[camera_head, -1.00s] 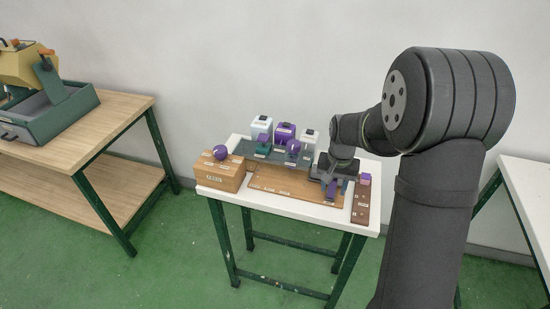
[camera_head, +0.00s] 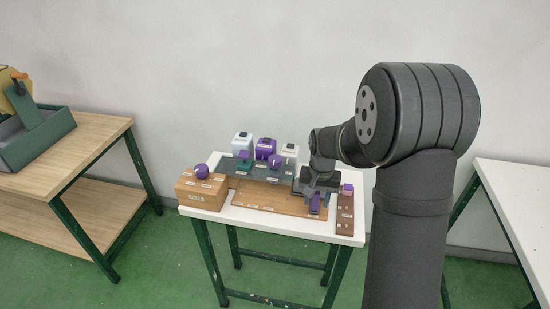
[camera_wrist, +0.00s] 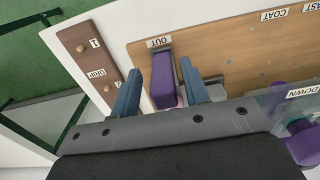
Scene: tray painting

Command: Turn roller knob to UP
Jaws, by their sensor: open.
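My gripper (camera_wrist: 160,90) is open. Its two blue-grey fingers stand on either side of a purple block (camera_wrist: 163,80) beside the OUT label; I cannot tell whether they touch it. My gripper (camera_head: 316,198) also shows over the right part of the wooden board, with the purple block (camera_head: 315,203) below it. In the wrist view a purple piece (camera_wrist: 300,145) lies at the lower right beside the DOWN label (camera_wrist: 301,91), partly cut off. A round purple knob (camera_head: 274,161) shows on the grey panel (camera_head: 262,172). I cannot tell which purple piece is the roller knob; no UP label is readable.
A wooden box (camera_head: 196,192) with a purple ball (camera_head: 201,171) is at the left of the white table (camera_head: 260,217). White and purple containers (camera_head: 265,148) line the back. A brown strip (camera_head: 345,214) with small knobs is at the right.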

